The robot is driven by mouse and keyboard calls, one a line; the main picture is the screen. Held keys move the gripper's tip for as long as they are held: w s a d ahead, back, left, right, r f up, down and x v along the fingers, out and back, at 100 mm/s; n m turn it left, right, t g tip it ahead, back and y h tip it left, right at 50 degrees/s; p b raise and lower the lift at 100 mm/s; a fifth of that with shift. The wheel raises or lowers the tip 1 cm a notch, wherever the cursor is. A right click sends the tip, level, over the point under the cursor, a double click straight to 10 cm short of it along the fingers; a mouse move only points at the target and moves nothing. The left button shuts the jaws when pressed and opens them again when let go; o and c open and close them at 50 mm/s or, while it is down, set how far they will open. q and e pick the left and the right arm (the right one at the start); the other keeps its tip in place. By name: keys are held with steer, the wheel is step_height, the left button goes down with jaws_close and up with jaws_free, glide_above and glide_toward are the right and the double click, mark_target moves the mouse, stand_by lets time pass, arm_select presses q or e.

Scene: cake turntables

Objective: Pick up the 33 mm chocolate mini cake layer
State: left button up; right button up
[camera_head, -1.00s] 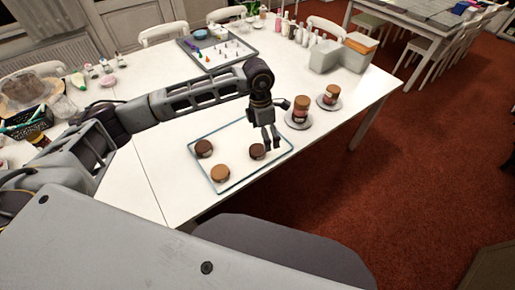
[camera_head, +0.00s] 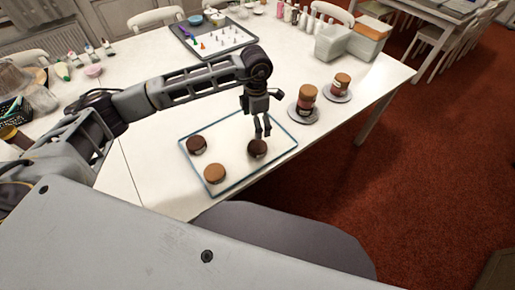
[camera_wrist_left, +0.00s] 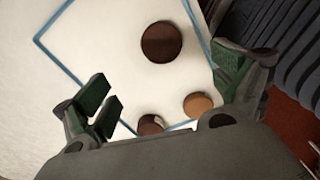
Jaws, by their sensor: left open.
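A dark chocolate cake layer (camera_head: 257,148) lies at the right side of the blue-edged tray (camera_head: 231,188). It appears as a large dark disc (camera_wrist_left: 161,41) in the left wrist view. A second chocolate layer (camera_head: 197,144) and a tan layer (camera_head: 214,173) lie at the tray's left; both show smaller in the wrist view. I cannot read which size each chocolate layer is. My left gripper (camera_head: 262,132) is open and empty, pointing down just above the right chocolate layer. Its fingers stand wide apart in the wrist view (camera_wrist_left: 165,90). My right gripper is out of view.
Two stands (camera_head: 303,115) (camera_head: 337,97) with stacked cakes are to the right of the tray. A grey chair (camera_head: 285,245) is at the table's front edge.

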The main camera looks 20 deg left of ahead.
arm_select(q)
glide_above(259, 145)
steer(key=f, duration=0.8)
steer(key=shift+s+a+f, duration=0.15)
steer(key=shift+s+a, duration=0.05)
steer(key=shift+a, duration=0.2)
steer(key=shift+f, duration=0.15)
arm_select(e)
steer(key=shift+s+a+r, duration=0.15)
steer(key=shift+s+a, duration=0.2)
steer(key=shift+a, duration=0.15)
arm_select(q)
steer(key=shift+f+p, duration=0.15)
steer(key=shift+p, duration=0.15)
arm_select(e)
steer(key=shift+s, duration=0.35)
arm_select(q)
steer(key=shift+d+f, duration=0.15)
steer(key=shift+f, duration=0.4)
steer(key=f, duration=0.2)
steer(key=shift+w+d+f+p, duration=0.1)
steer(key=shift+d+f+p, duration=0.1)
steer(key=shift+f+p, duration=0.15)
steer(key=shift+f, duration=0.55)
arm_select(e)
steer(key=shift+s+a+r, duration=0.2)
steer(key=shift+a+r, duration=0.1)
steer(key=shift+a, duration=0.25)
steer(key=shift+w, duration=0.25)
